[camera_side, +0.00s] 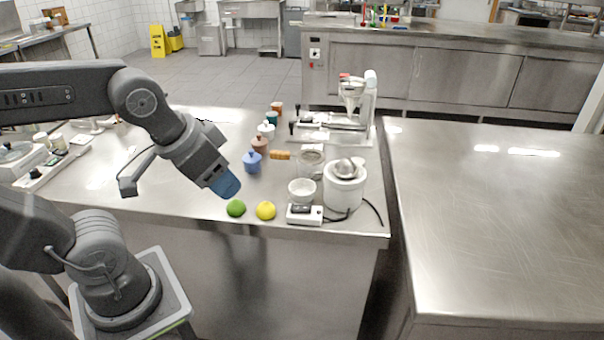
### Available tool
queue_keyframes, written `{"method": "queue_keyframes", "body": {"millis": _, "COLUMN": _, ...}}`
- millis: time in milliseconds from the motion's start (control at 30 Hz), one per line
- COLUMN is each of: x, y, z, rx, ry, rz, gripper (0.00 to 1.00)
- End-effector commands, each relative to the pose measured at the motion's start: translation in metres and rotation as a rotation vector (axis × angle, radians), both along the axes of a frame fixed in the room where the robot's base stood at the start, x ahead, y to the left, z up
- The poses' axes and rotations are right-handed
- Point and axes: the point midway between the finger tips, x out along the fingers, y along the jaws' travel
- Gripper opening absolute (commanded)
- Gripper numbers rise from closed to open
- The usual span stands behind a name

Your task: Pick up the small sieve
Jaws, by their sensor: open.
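The small sieve (311,158) lies on the steel table, right of centre in the side view. The lower part of the sieve's bowl is close to, and partly covered by, nearby items.
A white citrus juicer (345,185), a small white bowl (302,191) and a scale (304,215) stand right and in front. Several lidded jars (252,162) line the left. A lime (236,208) and lemon (266,210) lie near the front edge. A white machine (352,105) stands behind.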

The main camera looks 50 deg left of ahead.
Motion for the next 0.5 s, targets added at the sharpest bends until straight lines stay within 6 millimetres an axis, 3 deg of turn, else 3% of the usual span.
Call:
{"method": "queue_keyframes", "body": {"millis": 167, "x": 0.015, "y": 0.005, "z": 0.01, "rx": -0.046, "ry": 0.027, "rz": 0.113, "gripper": 0.49}}
{"method": "queue_keyframes", "body": {"millis": 267, "x": 0.041, "y": 0.015, "z": 0.024, "rx": -0.119, "ry": 0.069, "rz": 0.301, "gripper": 0.49}}
{"method": "queue_keyframes", "body": {"millis": 500, "x": 0.125, "y": 0.059, "z": 0.045, "rx": -0.324, "ry": 0.176, "rz": 0.927, "gripper": 0.49}}
